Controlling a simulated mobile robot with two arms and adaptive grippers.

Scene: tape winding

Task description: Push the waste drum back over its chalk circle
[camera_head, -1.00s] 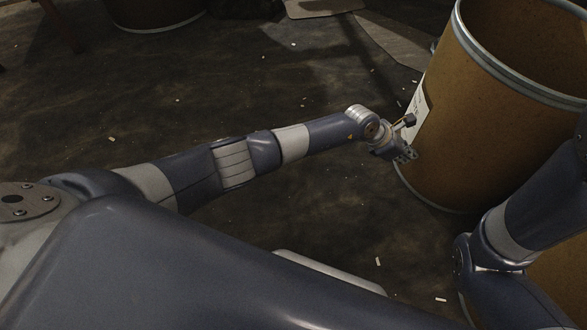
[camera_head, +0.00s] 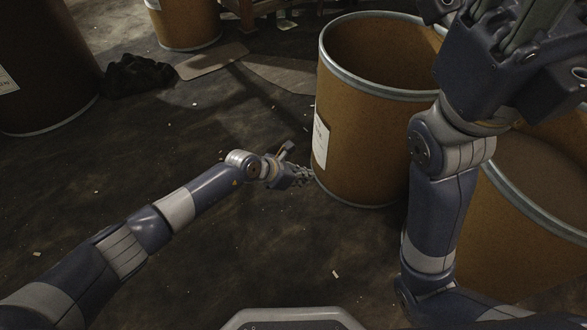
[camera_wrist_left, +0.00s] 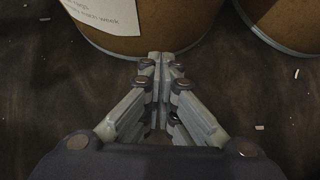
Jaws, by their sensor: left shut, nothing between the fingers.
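A tall brown drum (camera_head: 362,147) with an open top, a grey metal rim and a white label stands upright right of centre in the head view; it is likely the waste drum. My left gripper (camera_head: 304,175) is low at its left side, fingers shut and empty. In the left wrist view, the shut fingertips (camera_wrist_left: 162,62) are at the foot of the labelled drum (camera_wrist_left: 150,38); I cannot tell whether they touch. My right arm rises in front of the drum's right side; its hand is at the top right, its fingers unclear. No chalk circle shows.
Another open brown drum (camera_head: 520,235) stands close by at the right front, partly behind my right arm. A dark drum (camera_head: 45,65) is at the left, another brown drum (camera_head: 186,22) at the back. A black heap (camera_head: 138,75) and flat cardboard (camera_head: 212,61) lie behind. Floor left of the labelled drum is mostly clear.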

